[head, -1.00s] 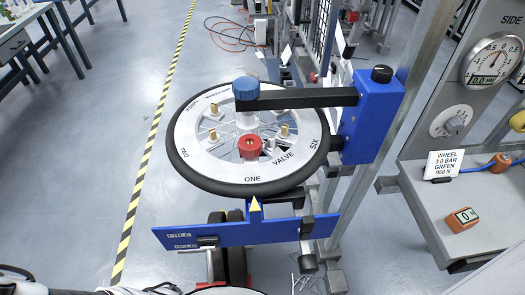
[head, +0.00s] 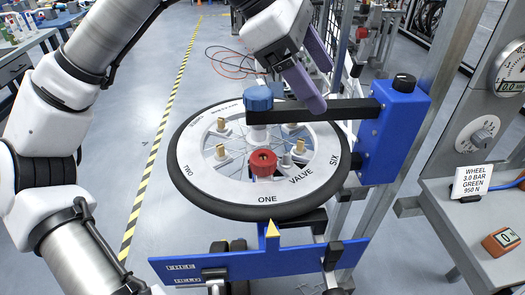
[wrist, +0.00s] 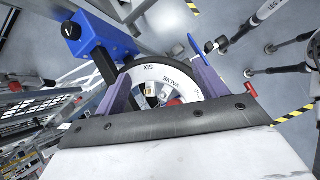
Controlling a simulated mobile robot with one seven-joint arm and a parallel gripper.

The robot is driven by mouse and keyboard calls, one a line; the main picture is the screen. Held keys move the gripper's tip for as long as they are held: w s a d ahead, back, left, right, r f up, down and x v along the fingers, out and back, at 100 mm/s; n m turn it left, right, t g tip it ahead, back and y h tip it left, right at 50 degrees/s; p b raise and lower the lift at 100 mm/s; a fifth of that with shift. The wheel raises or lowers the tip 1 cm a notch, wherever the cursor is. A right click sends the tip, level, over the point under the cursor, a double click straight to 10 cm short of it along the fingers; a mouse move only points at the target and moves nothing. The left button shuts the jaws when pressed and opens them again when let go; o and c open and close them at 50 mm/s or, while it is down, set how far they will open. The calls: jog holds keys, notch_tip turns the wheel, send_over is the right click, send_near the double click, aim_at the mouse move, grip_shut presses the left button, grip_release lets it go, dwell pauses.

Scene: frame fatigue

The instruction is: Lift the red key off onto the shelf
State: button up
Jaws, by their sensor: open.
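The red key (head: 262,162) is a round red knob standing on the wheel's white disc near the label ONE. It also shows in part in the wrist view (wrist: 174,102). My gripper (head: 313,92) has purple fingers and hangs above the far right of the wheel, by the blue-ended arm. In the wrist view my gripper (wrist: 158,58) is open and empty, with the wheel between and beyond its fingers, and it is apart from the key. A grey shelf (head: 440,212) stands at the right with a placard on it.
A black arm (head: 325,108) with a blue knob (head: 258,98) reaches over the wheel (head: 210,192) from a blue block (head: 395,138). Brass posts stand on the disc. An orange display box (head: 500,241) sits on the shelf's right side. A blue plate (head: 215,266) is below the wheel.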

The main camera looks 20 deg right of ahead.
jog(key=w+a+f+n+t+y+b, duration=0.1)
jog(key=w+a+f+t+y, duration=0.2)
jog(key=w+f+y, duration=0.25)
jog(key=y, duration=0.1)
send_over(264, 159)
jog(key=f, duration=0.7)
jog(key=shift+s+f, duration=0.3)
jog(key=shift+s, duration=0.05)
jog(key=shift+w+f+p, duration=0.2)
jog(key=shift+f+p, duration=0.15)
jog(key=shift+f, duration=1.05)
jog(key=shift+w+f+p, duration=0.2)
jog(key=shift+f+p, duration=0.15)
jog(key=shift+f, duration=1.05)
jog(key=c, duration=1.1)
jog(key=shift+r, duration=0.15)
